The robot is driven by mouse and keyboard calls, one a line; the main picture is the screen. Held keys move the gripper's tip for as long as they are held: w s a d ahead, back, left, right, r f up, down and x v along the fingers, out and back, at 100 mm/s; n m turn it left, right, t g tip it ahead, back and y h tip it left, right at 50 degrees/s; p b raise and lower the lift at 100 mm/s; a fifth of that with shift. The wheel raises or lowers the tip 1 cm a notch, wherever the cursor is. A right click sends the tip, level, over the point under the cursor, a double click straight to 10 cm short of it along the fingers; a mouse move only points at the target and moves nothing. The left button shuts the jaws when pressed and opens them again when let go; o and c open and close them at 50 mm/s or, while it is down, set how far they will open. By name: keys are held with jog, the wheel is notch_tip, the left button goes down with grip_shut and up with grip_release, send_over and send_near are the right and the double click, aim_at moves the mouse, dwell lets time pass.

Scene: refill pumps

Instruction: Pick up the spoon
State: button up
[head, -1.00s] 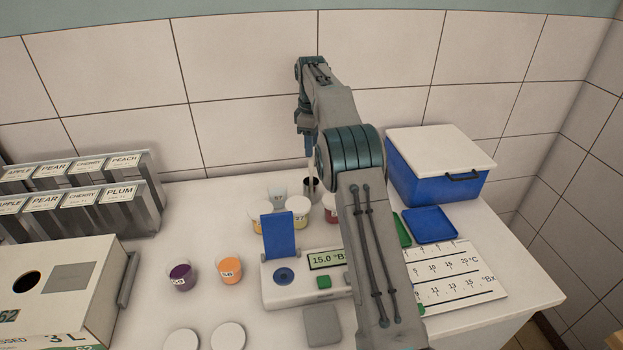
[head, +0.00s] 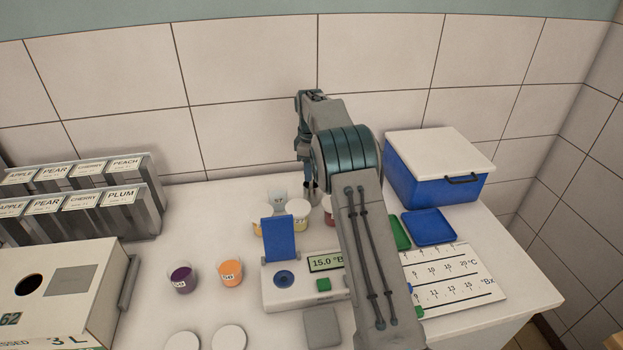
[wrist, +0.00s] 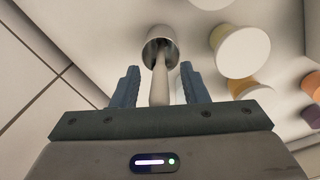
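The spoon (wrist: 159,85) shows in the wrist view as a pale handle rising out of a small grey cup (wrist: 160,33) with a dark inside. My gripper (wrist: 158,78) is open, with one blue finger on each side of the handle. Gaps show between the handle and both fingers. The spoon's lower end is hidden inside the cup. In the head view my gripper (head: 309,180) is low over the back of the counter, and my arm hides most of the spoon and cup.
Several small sample cups stand close by, including a yellow one (head: 298,210) and a pale one (head: 277,196). A meter with a raised blue lid (head: 279,239) is in front. A blue cool box (head: 437,170) stands to the right, with a blue tray (head: 430,226) before it.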

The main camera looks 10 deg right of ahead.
grip_shut()
